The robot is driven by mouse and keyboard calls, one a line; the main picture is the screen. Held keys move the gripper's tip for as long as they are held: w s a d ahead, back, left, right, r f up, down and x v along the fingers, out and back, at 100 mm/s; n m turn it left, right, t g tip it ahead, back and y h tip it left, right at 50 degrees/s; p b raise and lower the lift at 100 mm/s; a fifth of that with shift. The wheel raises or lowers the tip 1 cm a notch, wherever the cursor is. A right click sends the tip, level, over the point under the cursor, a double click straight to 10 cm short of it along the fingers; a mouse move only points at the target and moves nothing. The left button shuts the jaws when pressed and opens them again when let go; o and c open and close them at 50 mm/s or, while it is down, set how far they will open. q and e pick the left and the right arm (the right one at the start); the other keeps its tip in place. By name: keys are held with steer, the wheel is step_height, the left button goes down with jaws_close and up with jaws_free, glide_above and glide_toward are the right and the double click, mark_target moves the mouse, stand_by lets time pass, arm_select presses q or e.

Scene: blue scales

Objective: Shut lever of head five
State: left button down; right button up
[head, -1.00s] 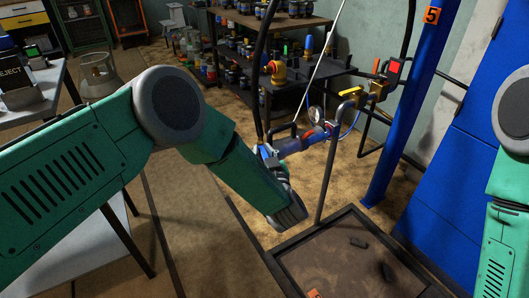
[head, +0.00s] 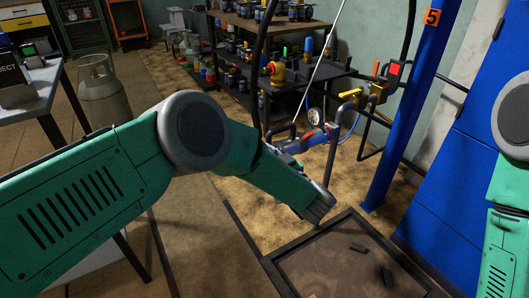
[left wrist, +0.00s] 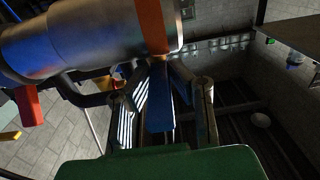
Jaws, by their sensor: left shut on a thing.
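The blue post carries an orange sign "5" (head: 432,17). Left of it, the filling head (head: 318,135), blue and red with a round gauge (head: 315,116), hangs near a grey upright pipe (head: 331,165). In the left wrist view a large silver cylinder with an orange band (left wrist: 152,25) fills the top left. My left gripper (left wrist: 165,105) is below it, its fingers on either side of a flat blue lever (left wrist: 159,112), shut on it. In the head view my left forearm and wrist largely hide the gripper. My right gripper is out of view; only part of that arm shows at the right edge.
A dark-rimmed square platform (head: 290,262) lies on the floor below the head, with small dark pieces on it. A yellow handle (head: 350,93) and red-button valve (head: 394,69) sit beside the blue post (head: 405,110). A grey gas cylinder (head: 103,95) stands at left; shelves are behind.

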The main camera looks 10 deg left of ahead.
arm_select(q)
steer(key=shift+w+r, duration=0.1)
steer(key=c, duration=1.5)
jaws_free()
steer(key=v, duration=1.2)
steer(key=shift+d, duration=0.1)
steer(key=shift+f, duration=0.2)
